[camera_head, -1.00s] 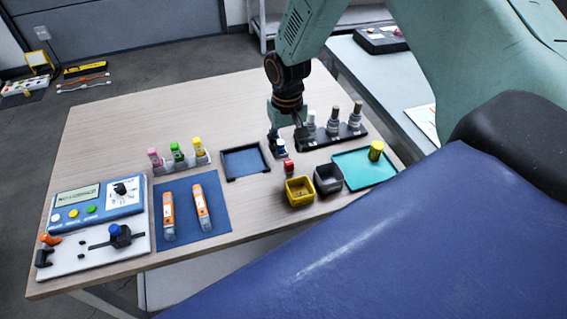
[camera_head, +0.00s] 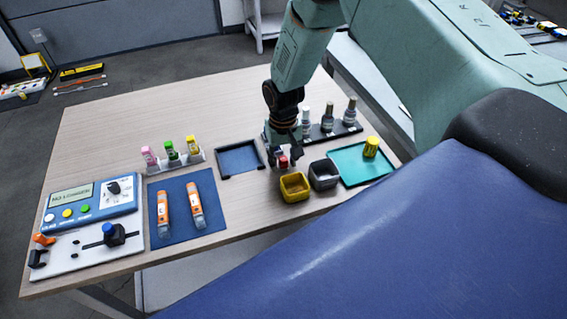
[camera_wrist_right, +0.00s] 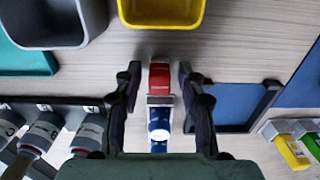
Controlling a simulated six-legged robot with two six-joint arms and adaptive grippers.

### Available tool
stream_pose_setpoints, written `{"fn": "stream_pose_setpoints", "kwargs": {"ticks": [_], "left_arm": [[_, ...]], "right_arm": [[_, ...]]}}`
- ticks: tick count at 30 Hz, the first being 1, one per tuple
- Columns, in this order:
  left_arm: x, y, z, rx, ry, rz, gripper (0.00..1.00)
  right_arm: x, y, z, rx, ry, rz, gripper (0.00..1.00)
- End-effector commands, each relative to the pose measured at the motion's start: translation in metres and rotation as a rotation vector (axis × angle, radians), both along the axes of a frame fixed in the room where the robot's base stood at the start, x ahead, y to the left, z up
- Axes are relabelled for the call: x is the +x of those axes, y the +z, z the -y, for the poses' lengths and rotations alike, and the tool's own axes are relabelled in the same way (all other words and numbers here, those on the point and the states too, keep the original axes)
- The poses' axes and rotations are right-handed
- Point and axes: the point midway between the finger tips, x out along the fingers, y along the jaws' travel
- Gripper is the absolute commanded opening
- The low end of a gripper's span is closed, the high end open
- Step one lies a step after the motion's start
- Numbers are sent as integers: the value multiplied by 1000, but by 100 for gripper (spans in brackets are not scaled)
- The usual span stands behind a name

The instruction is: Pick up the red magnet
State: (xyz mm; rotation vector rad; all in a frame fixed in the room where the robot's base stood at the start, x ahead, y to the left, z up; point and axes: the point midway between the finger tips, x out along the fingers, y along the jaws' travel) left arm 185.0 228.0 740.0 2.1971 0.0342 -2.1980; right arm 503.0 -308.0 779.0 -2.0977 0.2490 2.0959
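The red magnet (camera_wrist_right: 159,77) is a small red block between the two fingers of my right gripper (camera_wrist_right: 159,70) in the right wrist view. A gap shows on each side, so the fingers are open around it. A small blue and white piece (camera_wrist_right: 159,130) with a metallic part lies in line with it, closer to the wrist camera. In the head view the red magnet (camera_head: 283,161) shows just below the fingertips of my right gripper (camera_head: 281,154), partly hidden by them. My left gripper is not in view.
A yellow bin (camera_head: 294,188) and a grey bin (camera_head: 324,176) stand close in front of the magnet. A dark-rimmed blue tray (camera_head: 225,174) is to its left. A dark rack with several bottles (camera_head: 345,130) is behind right, a teal tray (camera_head: 348,178) further right.

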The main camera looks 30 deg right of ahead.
Motion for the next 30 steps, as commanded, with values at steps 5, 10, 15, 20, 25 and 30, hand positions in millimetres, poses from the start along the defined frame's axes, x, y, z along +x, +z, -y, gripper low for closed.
{"fn": "stream_pose_setpoints", "kwargs": {"ticks": [5, 10, 15, 20, 25, 30], "left_arm": [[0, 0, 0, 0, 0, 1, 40], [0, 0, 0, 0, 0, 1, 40], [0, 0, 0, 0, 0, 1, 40], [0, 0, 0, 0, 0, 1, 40], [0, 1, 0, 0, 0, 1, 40], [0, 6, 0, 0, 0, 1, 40]], "right_arm": [[0, 0, 0, 0, 0, 0, 22], [0, 0, 0, 0, 0, -1, 7], [0, 0, 0, 0, 0, 0, 0], [0, 0, 0, 0, 0, 0, 0], [0, 5, 0, 1, 0, 1, 0], [1, 33, 0, 0, 0, 3, 0]]}}
